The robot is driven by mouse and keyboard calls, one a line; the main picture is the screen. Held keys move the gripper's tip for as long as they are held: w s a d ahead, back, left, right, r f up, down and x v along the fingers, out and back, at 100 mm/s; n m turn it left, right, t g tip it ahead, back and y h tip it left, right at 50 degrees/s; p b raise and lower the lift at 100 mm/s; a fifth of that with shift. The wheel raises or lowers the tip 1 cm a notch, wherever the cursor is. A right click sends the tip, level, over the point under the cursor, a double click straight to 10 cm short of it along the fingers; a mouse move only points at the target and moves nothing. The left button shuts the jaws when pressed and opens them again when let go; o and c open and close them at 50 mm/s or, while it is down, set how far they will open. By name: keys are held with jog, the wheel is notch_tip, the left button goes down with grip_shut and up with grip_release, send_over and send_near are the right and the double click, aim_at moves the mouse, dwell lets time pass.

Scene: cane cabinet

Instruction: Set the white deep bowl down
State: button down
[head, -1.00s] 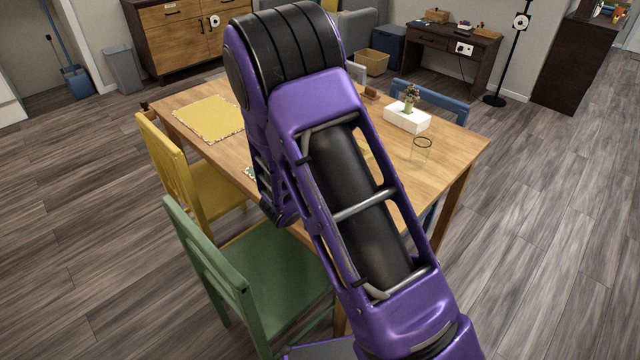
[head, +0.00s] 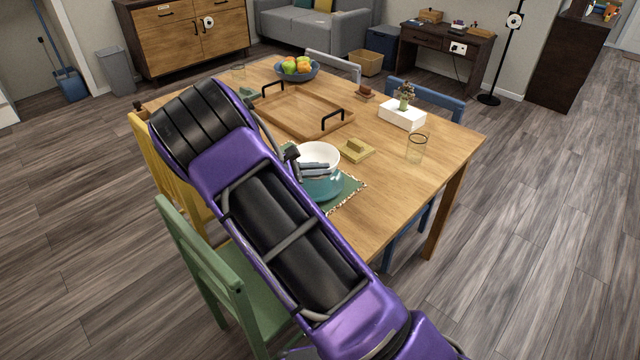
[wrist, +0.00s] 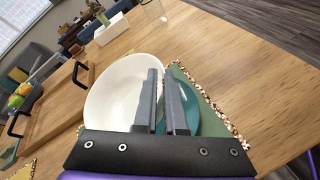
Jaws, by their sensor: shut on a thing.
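The white deep bowl (head: 318,153) is upright near the front of the wooden table, over a teal dish (head: 322,187) on a green placemat (head: 350,192). My gripper (head: 315,168) is shut on the bowl's near rim. In the wrist view the fingers (wrist: 166,98) pinch the wall of the white bowl (wrist: 112,98), and the teal dish (wrist: 190,115) shows beside and below it. I cannot tell whether the white bowl touches the teal dish. My arm hides part of the placemat and the table's front left.
A wooden tray (head: 290,120) with black handles lies behind the bowl. A yellow sponge-like block (head: 356,150), a glass (head: 416,148), a white planter box (head: 402,115) and a fruit bowl (head: 297,72) stand around. Bare tabletop (head: 400,195) is free at right.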

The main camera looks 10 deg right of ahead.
jog(key=shift+f, duration=2.25)
jog(key=shift+f+b, duration=0.15)
jog(key=shift+b, duration=0.2)
jog(key=c, duration=1)
grip_release()
jog(key=shift+o, duration=0.2)
jog(key=shift+a+r, duration=0.15)
jog(key=shift+r, duration=0.05)
jog(key=p+v, duration=0.1)
jog(key=v, duration=1)
jog(key=shift+s+a, duration=0.25)
